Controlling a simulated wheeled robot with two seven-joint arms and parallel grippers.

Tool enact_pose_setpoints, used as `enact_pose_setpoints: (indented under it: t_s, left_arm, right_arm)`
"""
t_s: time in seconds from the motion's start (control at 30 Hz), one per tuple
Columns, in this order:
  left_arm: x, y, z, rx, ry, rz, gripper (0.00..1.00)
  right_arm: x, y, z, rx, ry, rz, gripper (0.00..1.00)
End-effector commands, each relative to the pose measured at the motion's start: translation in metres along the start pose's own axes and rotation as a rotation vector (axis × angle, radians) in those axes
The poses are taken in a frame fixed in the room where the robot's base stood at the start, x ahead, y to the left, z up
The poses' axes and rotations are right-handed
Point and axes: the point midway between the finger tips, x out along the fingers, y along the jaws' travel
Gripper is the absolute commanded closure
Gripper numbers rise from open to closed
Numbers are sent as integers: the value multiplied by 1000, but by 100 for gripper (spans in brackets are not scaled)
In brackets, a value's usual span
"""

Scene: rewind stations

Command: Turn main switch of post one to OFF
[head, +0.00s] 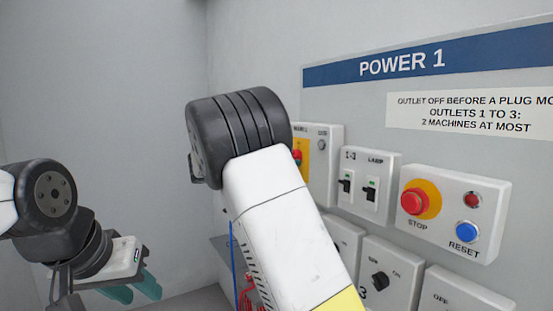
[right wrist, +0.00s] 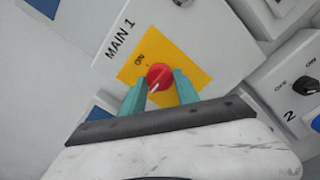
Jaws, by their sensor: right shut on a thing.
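The main switch of post one is a red knob (right wrist: 160,77) on a yellow plate (right wrist: 152,56) marked MAIN 1 in the right wrist view. ON is printed at the knob's upper left; a white mark on the knob points lower left, away from ON. No OFF print is visible. My right gripper (right wrist: 161,88) has its teal fingers on either side of the knob, shut on it. In the head view, my right arm hides that gripper and part of the yellow plate (head: 305,161). My left gripper (head: 135,290) is at the lower left, empty, fingers apart, far from the panel.
Right of the main switch are a lamp switch box (head: 364,188) and a box with a red STOP button (head: 414,202) and blue RESET button (head: 466,232). Outlet boxes with black knobs (head: 379,281) sit below. Red cables (head: 250,293) hang behind my right arm.

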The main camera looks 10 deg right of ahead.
Motion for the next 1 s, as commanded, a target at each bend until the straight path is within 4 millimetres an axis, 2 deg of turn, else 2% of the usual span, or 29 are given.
enact_pose_setpoints:
  t_s: [0.37, 0.4, 0.47, 0.5, 0.8, 1.0]
  left_arm:
    - [0, 0, 0, 0, 0, 0, 64]
    - [0, 0, 0, 0, 0, 0, 64]
    - [0, 0, 0, 0, 0, 0, 64]
    - [0, 0, 0, 0, 0, 0, 64]
    - [0, 0, 0, 0, 0, 0, 64]
    - [0, 0, 0, 0, 0, 0, 64]
  right_arm:
    - [-1, -1, -1, -6, 3, -1, 100]
    - [-1, -1, -1, -6, 3, 0, 55]
    - [-1, -1, -1, -6, 2, 0, 43]
    - [-1, 0, -1, -5, 2, 0, 41]
    - [-2, 0, 0, -4, 1, 0, 41]
    - [-26, 0, -1, -4, 2, 3, 41]
